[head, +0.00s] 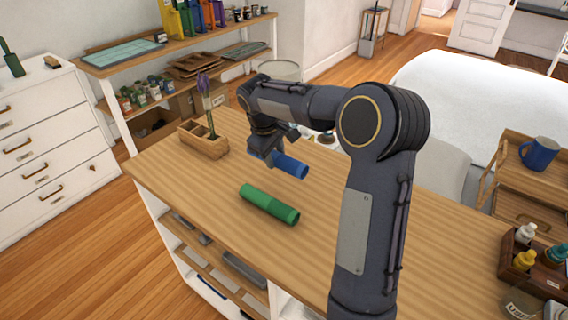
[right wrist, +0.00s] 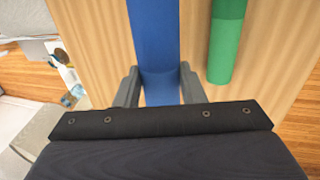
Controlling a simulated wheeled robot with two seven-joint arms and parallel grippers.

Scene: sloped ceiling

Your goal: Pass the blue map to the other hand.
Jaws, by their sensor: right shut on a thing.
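The blue map (head: 289,166) is a rolled tube at the far part of the wooden table. My right gripper (head: 278,157) is shut on it, with the arm reaching in from the right. In the right wrist view the blue map (right wrist: 155,45) runs between the two fingers of my right gripper (right wrist: 160,88). I cannot tell whether the map touches the table. A green rolled tube (head: 269,204) lies on the table nearer to me, apart from the gripper; it also shows in the right wrist view (right wrist: 225,45). My left gripper is not in view.
A wooden box (head: 204,145) with a purple flower stands at the table's far left corner. A crate of bottles (head: 535,270) is at the lower right. The table's (head: 215,190) left and front parts around the green tube are clear.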

